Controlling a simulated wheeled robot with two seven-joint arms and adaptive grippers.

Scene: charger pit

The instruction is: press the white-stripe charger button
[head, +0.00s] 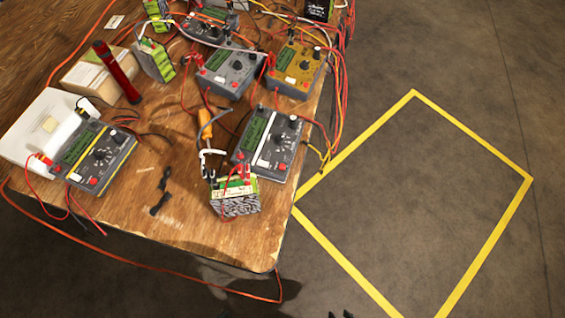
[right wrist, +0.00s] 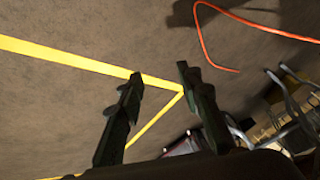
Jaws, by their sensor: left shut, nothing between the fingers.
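The white-stripe charger (head: 265,150) is a dark grey box near the table's right edge, with a green screen, a black knob and a white stripe across its face. A small red button (head: 282,166) shows near its lower right corner. A battery pack (head: 235,200) with a zebra-patterned side stands at its lower left, wired with red leads. My right gripper (right wrist: 157,86) is open and empty in the right wrist view, above the floor; two dark tips at the bottom edge of the head view (head: 340,314) appear to be its fingers. My left gripper is not in view.
A yellow-stripe charger (head: 95,155) stands at the left, a grey one (head: 228,72) and a yellow-faced one (head: 296,70) behind. A red-orange cable (head: 130,265) hangs past the wooden table's (head: 200,240) front edge. Floor inside the yellow tape (head: 480,155) is clear.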

